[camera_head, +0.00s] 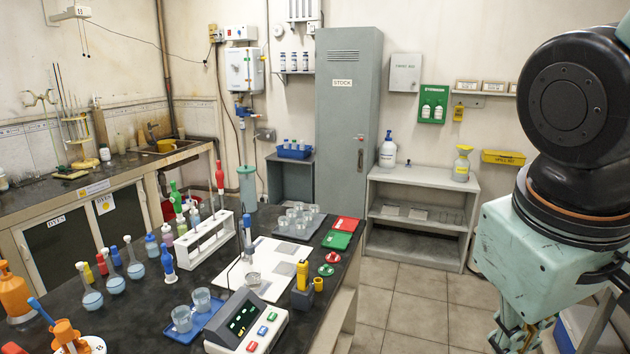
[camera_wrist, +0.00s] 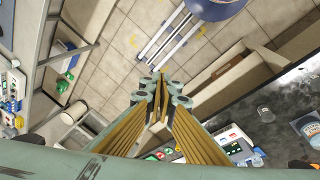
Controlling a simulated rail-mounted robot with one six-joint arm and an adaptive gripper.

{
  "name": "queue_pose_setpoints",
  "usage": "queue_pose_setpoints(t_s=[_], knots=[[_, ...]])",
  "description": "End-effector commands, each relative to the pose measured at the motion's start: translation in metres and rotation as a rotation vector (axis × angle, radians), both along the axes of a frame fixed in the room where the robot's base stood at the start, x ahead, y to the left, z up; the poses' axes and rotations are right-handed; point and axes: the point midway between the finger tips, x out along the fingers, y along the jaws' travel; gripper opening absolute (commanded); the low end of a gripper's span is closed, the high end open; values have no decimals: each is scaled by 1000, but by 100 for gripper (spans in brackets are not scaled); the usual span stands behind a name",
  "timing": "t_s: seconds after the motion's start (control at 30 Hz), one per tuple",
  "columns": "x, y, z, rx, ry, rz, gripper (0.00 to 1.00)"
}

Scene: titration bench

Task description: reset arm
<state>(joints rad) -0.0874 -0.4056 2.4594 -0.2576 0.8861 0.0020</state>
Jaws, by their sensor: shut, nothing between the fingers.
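My gripper (camera_wrist: 162,84) points into the middle of the wrist view, its fingers together and nothing between them. It hangs clear of the bench, above the tiled floor. In the head view my arm is folded at the right side, and part of my gripper (camera_head: 517,338) shows at the bottom edge, cut off by the frame. The dark titration bench (camera_head: 120,322) stands to the left of it, apart from the arm.
The bench holds a titrator with a lit display (camera_head: 245,318), a blue tray (camera_head: 190,328) with beakers, a white rack (camera_head: 205,238), flasks and bottles. A grey cabinet (camera_head: 348,140) and a low shelf (camera_head: 420,188) stand behind. Tiled floor (camera_head: 400,300) between bench and arm is free.

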Motion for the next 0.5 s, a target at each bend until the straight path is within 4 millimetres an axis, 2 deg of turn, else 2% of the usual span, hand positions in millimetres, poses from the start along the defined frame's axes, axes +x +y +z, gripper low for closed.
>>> queue_pose_setpoints(t_s=[0.2,0.5], knots=[[-24,13,8,90,-50,-77,0],[-48,32,18,200,-109,-161,0]])
